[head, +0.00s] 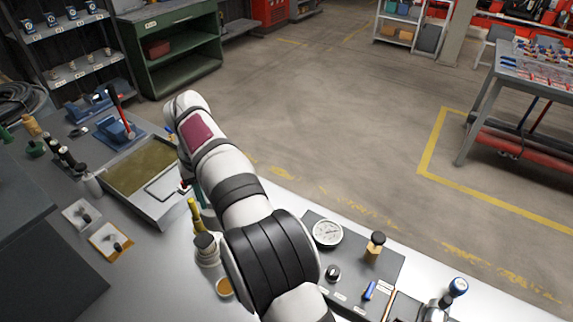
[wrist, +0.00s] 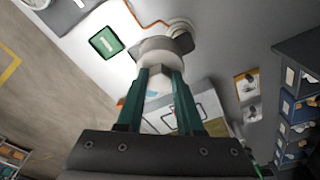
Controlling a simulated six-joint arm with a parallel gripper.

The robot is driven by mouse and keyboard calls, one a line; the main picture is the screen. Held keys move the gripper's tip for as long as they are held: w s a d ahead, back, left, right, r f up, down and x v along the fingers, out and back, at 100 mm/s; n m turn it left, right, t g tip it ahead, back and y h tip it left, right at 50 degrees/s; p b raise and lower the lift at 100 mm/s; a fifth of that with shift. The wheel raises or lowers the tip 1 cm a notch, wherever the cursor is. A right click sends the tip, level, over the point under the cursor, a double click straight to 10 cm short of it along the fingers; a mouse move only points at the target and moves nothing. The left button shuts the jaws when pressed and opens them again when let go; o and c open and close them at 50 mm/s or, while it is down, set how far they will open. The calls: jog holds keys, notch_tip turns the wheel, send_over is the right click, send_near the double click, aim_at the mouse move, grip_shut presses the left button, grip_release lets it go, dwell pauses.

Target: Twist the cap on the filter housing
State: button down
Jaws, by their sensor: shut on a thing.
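In the wrist view my gripper (wrist: 159,76) has its two green fingers closed on either side of a pale hexagonal part (wrist: 158,83), which looks like the cap's grip. Behind it is a rounded white body (wrist: 163,49), apparently the filter housing, though where cap and housing meet is hard to tell. A dark grey piece (wrist: 184,42) shows beside the white body. In the head view my arm covers most of the gripper and whatever it holds; only a bit of green finger (head: 199,194) shows at the arm's left edge.
A metal tray (head: 172,213) stands left of the arm on the bench. A grey mat with a gauge (head: 328,233) and small parts lies right of it. Small cards (head: 109,241) lie at left. In the wrist view a green-faced panel (wrist: 106,42) is close by the white body.

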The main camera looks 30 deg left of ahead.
jog(key=shift+n, duration=0.5)
jog(key=shift+s+a+f, duration=0.45)
jog(key=shift+s+f, duration=0.15)
jog(key=shift+f, duration=0.9)
jog(key=shift+s+a+f, duration=0.4)
jog(key=shift+s+f, duration=0.25)
jog(key=shift+f, duration=0.8)
jog(key=shift+s+a+f, duration=0.45)
jog(key=shift+s+f, duration=0.15)
jog(key=shift+f, duration=0.9)
jog(key=shift+d, duration=0.1)
jog(key=shift+f, duration=0.6)
jog(key=m, duration=0.5)
jog(key=shift+s, duration=0.15)
jog(key=m+h, duration=0.1)
jog(key=m, duration=0.4)
jog(key=shift+t, duration=0.3)
jog(key=shift+m, duration=0.3)
